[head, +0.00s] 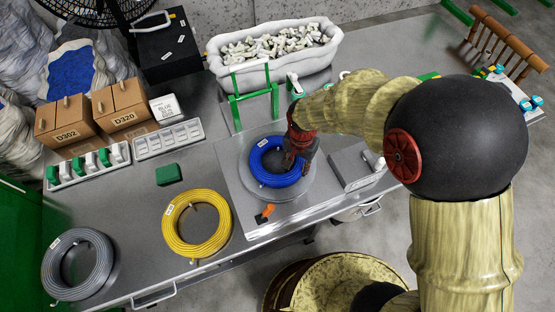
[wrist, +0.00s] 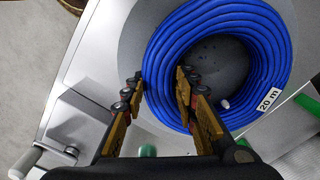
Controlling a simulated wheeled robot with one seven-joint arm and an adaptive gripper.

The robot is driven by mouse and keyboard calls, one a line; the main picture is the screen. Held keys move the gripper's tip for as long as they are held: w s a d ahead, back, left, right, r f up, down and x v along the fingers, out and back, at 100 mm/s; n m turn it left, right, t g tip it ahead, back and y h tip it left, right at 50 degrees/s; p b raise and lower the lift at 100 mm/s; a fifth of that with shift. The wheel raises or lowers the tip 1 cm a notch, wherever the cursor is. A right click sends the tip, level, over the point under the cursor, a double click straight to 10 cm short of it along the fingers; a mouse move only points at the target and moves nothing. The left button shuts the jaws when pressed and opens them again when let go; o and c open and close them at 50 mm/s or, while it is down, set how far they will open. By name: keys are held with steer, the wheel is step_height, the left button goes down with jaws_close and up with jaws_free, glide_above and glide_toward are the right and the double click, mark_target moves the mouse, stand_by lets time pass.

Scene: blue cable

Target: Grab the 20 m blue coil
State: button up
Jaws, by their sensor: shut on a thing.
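The blue coil (head: 272,168) lies flat on a round grey plate on the raised metal platform in the head view. In the wrist view the blue coil (wrist: 215,20) carries a white label reading "20 m" (wrist: 268,99). My gripper (head: 292,166) is at the coil's right side in the head view. In the wrist view my gripper (wrist: 160,78) has one finger inside the ring and one outside, with the coil's strands between them. The fingers are shut on the coil's band. The lower part of the coil between the fingers is partly hidden.
A yellow coil (head: 182,240) and a grey coil (head: 62,275) lie on the table to the left. A green frame (head: 254,95) stands behind the plate. An orange lever (head: 266,212) sits at the platform's front. A white bin of connectors (head: 225,75) stands behind.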

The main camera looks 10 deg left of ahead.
jaws_close()
steer(key=shift+r, duration=0.1)
stand_by(0.4)
